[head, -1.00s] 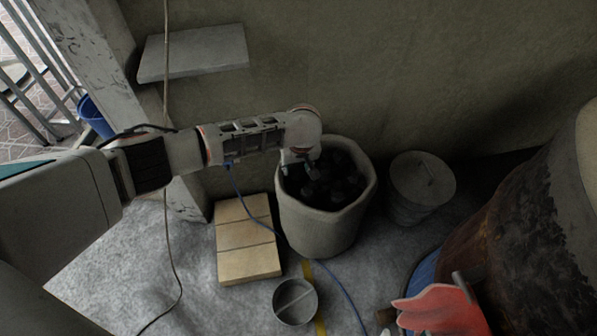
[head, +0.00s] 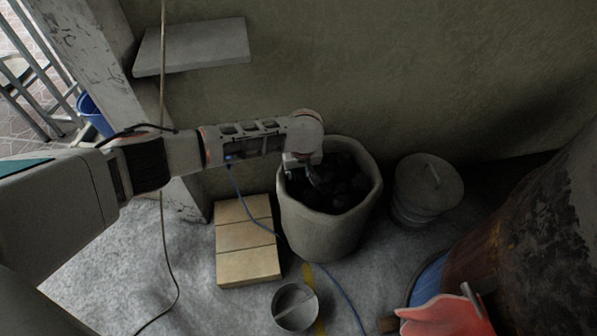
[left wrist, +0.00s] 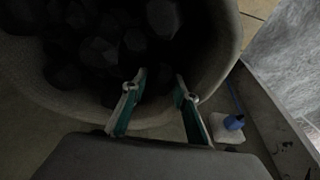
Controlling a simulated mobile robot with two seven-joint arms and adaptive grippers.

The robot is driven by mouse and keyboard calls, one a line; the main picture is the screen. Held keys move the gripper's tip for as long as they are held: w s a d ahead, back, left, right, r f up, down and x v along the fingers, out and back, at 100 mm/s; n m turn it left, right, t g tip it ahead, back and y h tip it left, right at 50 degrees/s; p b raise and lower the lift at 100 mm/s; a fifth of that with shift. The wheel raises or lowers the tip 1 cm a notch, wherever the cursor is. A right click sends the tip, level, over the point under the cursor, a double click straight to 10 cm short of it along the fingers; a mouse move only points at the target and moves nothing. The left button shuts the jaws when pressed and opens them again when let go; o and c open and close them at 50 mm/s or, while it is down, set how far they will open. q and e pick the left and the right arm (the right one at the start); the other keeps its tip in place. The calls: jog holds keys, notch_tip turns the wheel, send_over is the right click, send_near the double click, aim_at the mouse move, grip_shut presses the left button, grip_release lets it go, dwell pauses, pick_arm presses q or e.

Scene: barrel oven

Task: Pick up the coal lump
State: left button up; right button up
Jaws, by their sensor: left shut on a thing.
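Dark coal lumps (head: 345,185) fill a round grey pot (head: 325,225) with a thick rim, and they also show in the left wrist view (left wrist: 100,50). My left gripper (head: 302,180) reaches down into the left side of the pot. In the left wrist view its two fingers (left wrist: 160,82) stand apart, shut on a dark coal lump between their tips. The lump's outline is hard to tell from the dark coal around it. My right gripper is not in view.
A stack of tan bricks (head: 247,240) lies left of the pot. A lidded metal bucket (head: 428,188) stands to its right. A small round tin (head: 295,306), a red glove (head: 445,318) and a rusty barrel (head: 530,240) are in front. A grey shelf (head: 190,47) is on the wall.

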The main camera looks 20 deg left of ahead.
aim_at(300, 169)
pick_arm(q)
jog(key=shift+r, duration=0.3)
jog(key=r+p, duration=0.1)
jog(key=r, duration=0.1)
jog(key=r+p, duration=0.1)
jog(key=r, duration=0.1)
jog(key=r+p, duration=0.1)
jog(key=r, duration=0.1)
jog(key=shift+w+r, duration=0.3)
jog(key=shift+w, duration=0.05)
notch_tip(300, 169, up, 13)
jog(key=p, duration=0.6)
jog(key=shift+s+f+p, duration=0.2)
jog(key=shift+s+p, duration=0.15)
jog(key=shift+s, duration=0.05)
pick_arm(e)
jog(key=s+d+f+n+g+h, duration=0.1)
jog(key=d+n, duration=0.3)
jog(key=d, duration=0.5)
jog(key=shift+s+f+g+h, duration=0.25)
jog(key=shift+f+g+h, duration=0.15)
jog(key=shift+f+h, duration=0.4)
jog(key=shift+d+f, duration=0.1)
